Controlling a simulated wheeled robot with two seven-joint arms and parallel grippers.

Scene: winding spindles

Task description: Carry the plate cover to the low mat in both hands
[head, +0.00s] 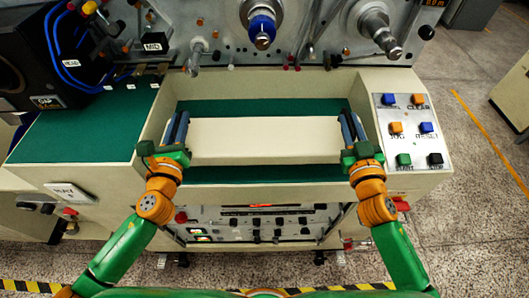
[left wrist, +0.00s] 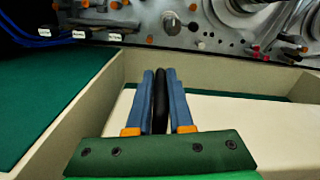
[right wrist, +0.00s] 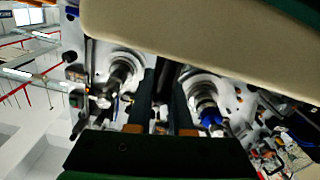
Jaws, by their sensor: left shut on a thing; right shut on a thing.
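The plate cover (head: 265,141) is a long cream board, level across the recess in the machine's front. The low mat (head: 262,173) is green and shows in front of the cover and as a strip behind it. My left gripper (head: 177,127) is shut on the black handle (left wrist: 160,100) at the cover's left end. My right gripper (head: 352,127) is shut at its right end; its grip is dark in the right wrist view (right wrist: 165,95). The cover also shows in the left wrist view (left wrist: 235,125) and right wrist view (right wrist: 200,35). I cannot tell its exact height above the mat.
Cream walls bound the recess at both sides. A higher green mat (head: 90,130) lies to the left, and a button panel (head: 408,130) to the right. Spindles (head: 262,28) stick out from the machine face behind. A label block (head: 70,194) stands at the front left.

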